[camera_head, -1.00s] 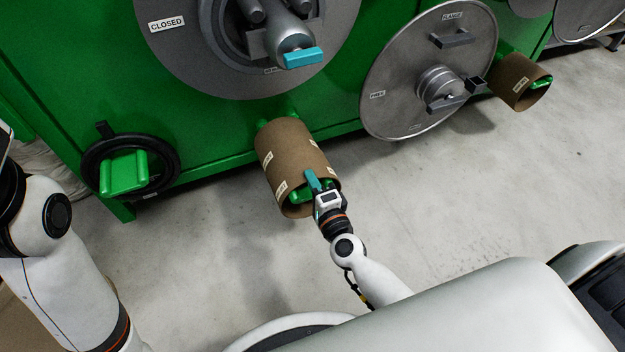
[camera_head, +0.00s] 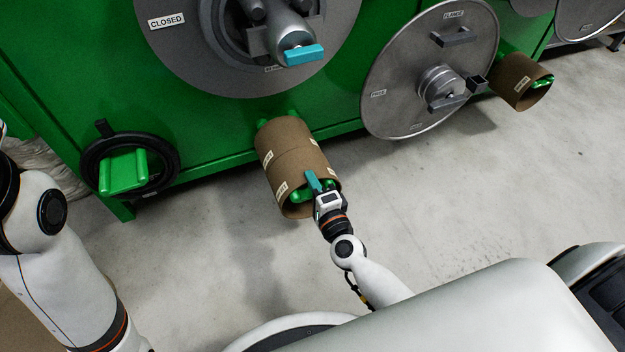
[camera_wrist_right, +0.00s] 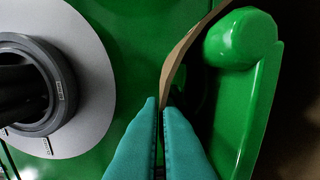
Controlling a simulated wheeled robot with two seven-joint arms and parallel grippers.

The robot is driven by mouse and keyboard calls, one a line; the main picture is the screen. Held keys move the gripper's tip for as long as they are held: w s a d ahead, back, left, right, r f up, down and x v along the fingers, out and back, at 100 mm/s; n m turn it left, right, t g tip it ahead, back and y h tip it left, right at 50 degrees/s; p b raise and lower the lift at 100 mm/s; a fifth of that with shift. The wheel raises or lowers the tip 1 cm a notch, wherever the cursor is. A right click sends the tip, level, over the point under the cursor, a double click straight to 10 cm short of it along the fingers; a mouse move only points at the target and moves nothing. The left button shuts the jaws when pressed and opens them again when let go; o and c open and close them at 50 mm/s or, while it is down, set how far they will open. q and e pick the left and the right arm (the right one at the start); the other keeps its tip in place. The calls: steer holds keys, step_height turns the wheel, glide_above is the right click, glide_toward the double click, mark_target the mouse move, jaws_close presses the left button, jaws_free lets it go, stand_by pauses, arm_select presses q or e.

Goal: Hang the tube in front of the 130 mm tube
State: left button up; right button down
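Two brown cardboard tubes sit end to end on a green holder on the machine's front, with a thin seam between them: the rear tube (camera_head: 282,133) against the machine and the front tube (camera_head: 300,168) nearer me. My right gripper (camera_head: 313,182) is at the right side of the front tube's near rim. In the right wrist view, its teal fingers (camera_wrist_right: 160,108) close on the thin tube wall (camera_wrist_right: 178,62), one on each side. A green holder end (camera_wrist_right: 245,40) is right of the wall. My left gripper is out of view; only its arm shows at left.
A grey flanged disc (camera_head: 425,75) is right of the tubes. Another brown tube (camera_head: 518,82) hangs at far right. A black ring (camera_head: 92,170) hangs on a green holder at left. The floor (camera_head: 460,190) is clear.

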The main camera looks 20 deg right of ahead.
steer(key=shift+f, duration=0.15)
steer(key=c, duration=1.1)
jaws_free()
steer(key=shift+o, duration=0.5)
steer(key=shift+f, duration=0.1)
